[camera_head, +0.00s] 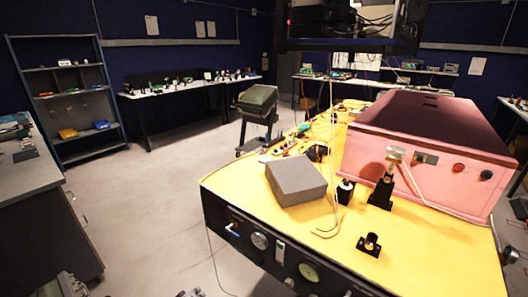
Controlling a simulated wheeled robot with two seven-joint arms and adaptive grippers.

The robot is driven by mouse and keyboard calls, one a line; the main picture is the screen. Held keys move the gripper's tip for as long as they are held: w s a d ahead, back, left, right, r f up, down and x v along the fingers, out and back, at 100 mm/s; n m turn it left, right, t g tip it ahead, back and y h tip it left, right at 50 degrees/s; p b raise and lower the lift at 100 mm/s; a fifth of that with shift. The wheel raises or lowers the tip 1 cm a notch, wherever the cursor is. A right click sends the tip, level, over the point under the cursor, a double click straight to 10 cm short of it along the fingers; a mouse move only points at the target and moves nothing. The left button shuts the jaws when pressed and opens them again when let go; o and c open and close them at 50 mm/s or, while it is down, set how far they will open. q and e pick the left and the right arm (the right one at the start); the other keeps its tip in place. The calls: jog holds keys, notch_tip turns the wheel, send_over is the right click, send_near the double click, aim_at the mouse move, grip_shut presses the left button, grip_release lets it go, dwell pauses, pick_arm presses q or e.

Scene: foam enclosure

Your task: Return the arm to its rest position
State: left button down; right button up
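My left gripper (72,286) shows only in part at the bottom left edge, low over the grey floor and apart from the table. Its fingertips are cut off or too small to read. What seems to be part of my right gripper (510,255) shows at the right edge, beside the yellow table's right side. Its fingers cannot be made out. I see nothing held in either one.
A yellow-topped table (420,252) with gauges on its front stands ahead. It bears a grey box (297,180), a pink enclosure (430,140) and small black mounts (369,244). A grey counter (30,175) stands at left. The floor (145,215) between is clear.

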pick_arm(q)
jog(key=s+f+m+g+y, duration=0.3)
jog(key=s+f+m, duration=0.6)
jog(key=s+f, duration=1.25)
jog(key=s+f+m+g, duration=0.1)
jog(key=s+f+g, duration=0.1)
jog(key=s, duration=1.3)
jog(key=s+d+f+m+g+h, duration=0.1)
jog(key=s+f+g, duration=0.2)
jog(key=s, duration=1.3)
jog(key=shift+d+f, duration=0.25)
jog(key=shift+f, duration=0.05)
jog(key=shift+w, duration=0.1)
pick_arm(e)
jog(key=shift+a, duration=0.3)
jog(key=shift+d, duration=0.25)
jog(key=shift+a, duration=0.2)
